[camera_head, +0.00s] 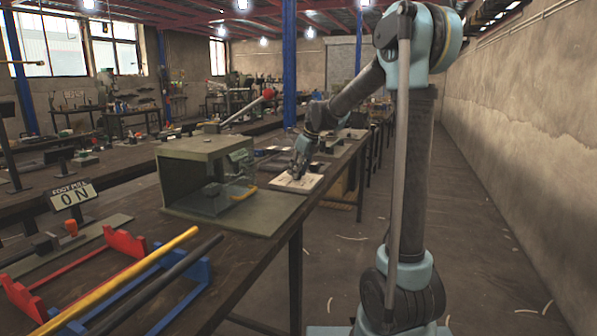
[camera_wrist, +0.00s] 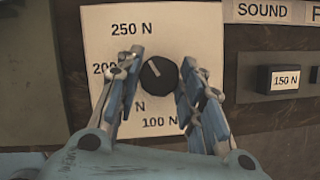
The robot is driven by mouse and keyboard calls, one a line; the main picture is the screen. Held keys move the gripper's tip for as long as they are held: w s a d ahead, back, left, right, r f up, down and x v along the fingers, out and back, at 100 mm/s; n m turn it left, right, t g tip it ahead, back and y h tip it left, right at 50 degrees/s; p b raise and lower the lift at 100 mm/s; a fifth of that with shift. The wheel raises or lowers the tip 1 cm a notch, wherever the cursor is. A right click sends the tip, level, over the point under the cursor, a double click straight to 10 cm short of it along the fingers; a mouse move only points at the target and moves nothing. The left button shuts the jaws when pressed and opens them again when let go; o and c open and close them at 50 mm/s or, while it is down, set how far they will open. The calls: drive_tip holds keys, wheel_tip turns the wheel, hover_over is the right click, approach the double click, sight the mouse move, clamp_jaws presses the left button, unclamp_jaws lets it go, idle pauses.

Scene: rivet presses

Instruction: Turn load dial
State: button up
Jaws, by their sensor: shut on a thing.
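The load dial (camera_wrist: 158,78) is a round black knob with a pale pointer line. In the wrist view it sits on a cream plate (camera_wrist: 190,22) marked with newton values. The pointer line points up and slightly left, toward the 250 N label (camera_wrist: 131,29). The 200 label at the left and another label below it are partly hidden by a finger; 100 N shows at the lower right. My gripper (camera_wrist: 160,76) has its blue fingers on both sides of the dial, shut on it. In the head view my gripper (camera_head: 299,174) is at the plate (camera_head: 284,185) on the bench; the dial is hidden there.
A SOUND label (camera_wrist: 262,9) and a black block marked 150 N (camera_wrist: 279,79) are right of the plate. A green open box (camera_head: 186,182) stands left of my gripper. Yellow and black rods (camera_head: 150,262) lie on coloured stands in front. The aisle at right is open.

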drive_tip(key=shift+w+n, duration=0.15)
drive_tip(key=shift+n, duration=0.25)
drive_tip(key=shift+d+n+g+y, duration=0.1)
drive_tip(key=shift+n+g+y, duration=0.3)
drive_tip(key=shift+n, duration=0.6)
drive_tip(key=n, duration=0.1)
drive_tip(key=n+g, duration=0.1)
drive_tip(key=n, duration=0.2)
drive_tip(key=shift+w+n+g, duration=0.25)
drive_tip(key=shift+n+g, duration=0.05)
drive_tip(key=shift+g, duration=0.1)
drive_tip(key=n+g, duration=0.1)
drive_tip(key=n, duration=0.3)
drive_tip(key=shift+w+g, duration=0.15)
drive_tip(key=shift+g, duration=0.25)
drive_tip(key=n+g+h, duration=0.1)
drive_tip(key=n, duration=0.5)
drive_tip(key=n+g+h, duration=0.1)
drive_tip(key=shift+a+n, duration=0.3)
drive_tip(key=shift+n, duration=0.1)
drive_tip(key=n+h, duration=0.1)
drive_tip(key=n, duration=0.2)
drive_tip(key=shift+a+n+g, duration=0.1)
drive_tip(key=shift+n+g, duration=0.2)
drive_tip(key=n+h, duration=0.2)
drive_tip(key=n, duration=0.2)
drive_tip(key=shift+a, duration=0.1)
drive_tip(key=shift+n+h, duration=0.6)
drive_tip(key=shift+n, duration=1)
